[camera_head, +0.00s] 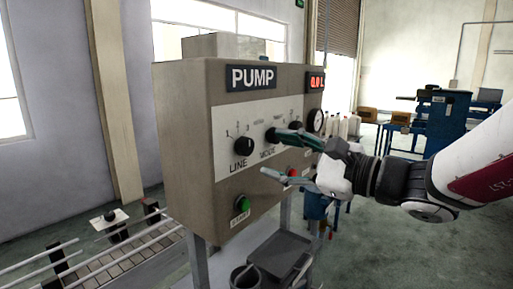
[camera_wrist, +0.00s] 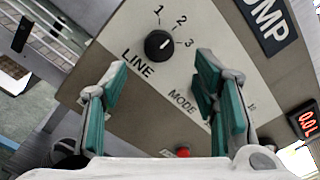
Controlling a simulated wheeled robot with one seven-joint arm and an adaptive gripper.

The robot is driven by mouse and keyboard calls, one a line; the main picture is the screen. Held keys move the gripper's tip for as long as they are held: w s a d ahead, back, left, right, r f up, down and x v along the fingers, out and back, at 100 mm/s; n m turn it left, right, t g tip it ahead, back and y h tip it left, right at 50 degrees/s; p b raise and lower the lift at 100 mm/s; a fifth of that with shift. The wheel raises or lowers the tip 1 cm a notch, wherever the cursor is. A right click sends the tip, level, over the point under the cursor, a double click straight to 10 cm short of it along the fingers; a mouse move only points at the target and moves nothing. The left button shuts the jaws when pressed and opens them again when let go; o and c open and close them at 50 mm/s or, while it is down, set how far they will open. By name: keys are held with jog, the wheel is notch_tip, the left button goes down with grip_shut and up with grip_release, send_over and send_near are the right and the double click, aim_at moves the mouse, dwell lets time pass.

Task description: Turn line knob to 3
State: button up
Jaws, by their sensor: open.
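The black LINE knob (camera_head: 243,146) is on the left of the pump's white panel, with marks 1, 2 and 3 above it. In the wrist view the LINE knob (camera_wrist: 158,45) is in plain sight, and its pale pointer line appears to aim toward 2. My gripper (camera_head: 271,154) is open and empty in front of the panel, to the right of the LINE knob. In the wrist view the green-padded fingers of my gripper (camera_wrist: 162,75) stand wide apart, with the knob beyond and between their tips, not touched. The MODE knob is mostly hidden by a finger.
The pump box (camera_head: 180,150) carries a green START button (camera_head: 242,203), a red button (camera_head: 292,173), a gauge (camera_head: 315,121) and a red display (camera_head: 316,82). A roller conveyor (camera_head: 120,262) lies at lower left. A dark bucket (camera_head: 246,277) stands below the box.

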aim_at(249, 148)
jog(key=x, duration=0.6)
jog(key=shift+w+a, duration=0.15)
jog(key=shift+a, duration=0.15)
jog(key=c, duration=1.2)
